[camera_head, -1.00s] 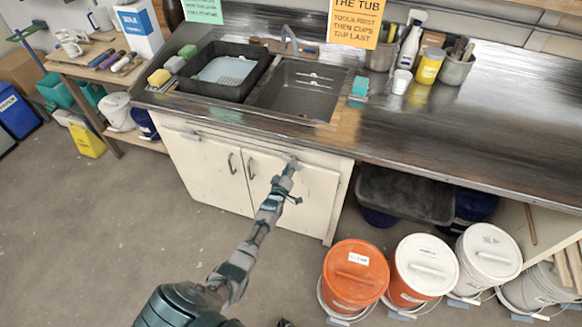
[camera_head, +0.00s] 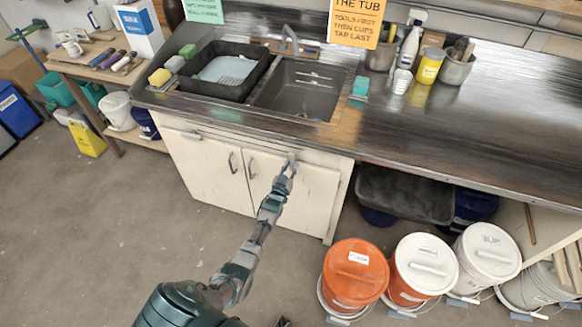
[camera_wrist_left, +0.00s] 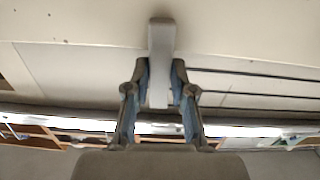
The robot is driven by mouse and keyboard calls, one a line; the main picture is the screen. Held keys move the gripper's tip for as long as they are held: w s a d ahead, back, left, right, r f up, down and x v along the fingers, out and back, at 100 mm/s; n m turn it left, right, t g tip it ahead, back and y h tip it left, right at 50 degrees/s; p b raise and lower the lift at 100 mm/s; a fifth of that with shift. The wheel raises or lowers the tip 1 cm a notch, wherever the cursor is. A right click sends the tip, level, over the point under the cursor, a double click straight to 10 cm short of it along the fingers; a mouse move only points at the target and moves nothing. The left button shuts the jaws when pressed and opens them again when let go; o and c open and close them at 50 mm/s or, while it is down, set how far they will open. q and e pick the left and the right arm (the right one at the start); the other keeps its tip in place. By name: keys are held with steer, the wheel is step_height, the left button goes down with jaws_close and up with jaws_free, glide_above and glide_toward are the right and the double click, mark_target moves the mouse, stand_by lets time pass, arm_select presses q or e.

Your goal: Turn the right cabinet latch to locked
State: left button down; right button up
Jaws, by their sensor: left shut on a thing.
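The white cabinet under the sink has a left door (camera_head: 196,172) and a right door (camera_head: 312,198), both closed. My left gripper (camera_head: 289,168) is at the top of the right door and mostly covers the latch there in the head view. In the left wrist view, the latch (camera_wrist_left: 161,40) is a grey bar that stands upright in the picture. My left gripper (camera_wrist_left: 161,78) has one finger on each side of it and is shut on it. I cannot tell from the bar whether the latch is locked. My right gripper is not in view.
The metal counter (camera_head: 450,120) overhangs above the doors. An orange bucket (camera_head: 340,290) and several other lidded buckets stand on the floor to the right. The floor (camera_head: 130,230) in front at left is clear.

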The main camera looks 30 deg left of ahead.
arm_select(q)
steer(key=shift+r+m, duration=0.1)
steer(key=shift+m, duration=0.2)
stand_by(0.4)
steer(key=c, duration=1)
jaws_free()
steer(key=shift+s, duration=0.1)
steer(key=v, duration=1.1)
steer(key=shift+s, duration=0.35)
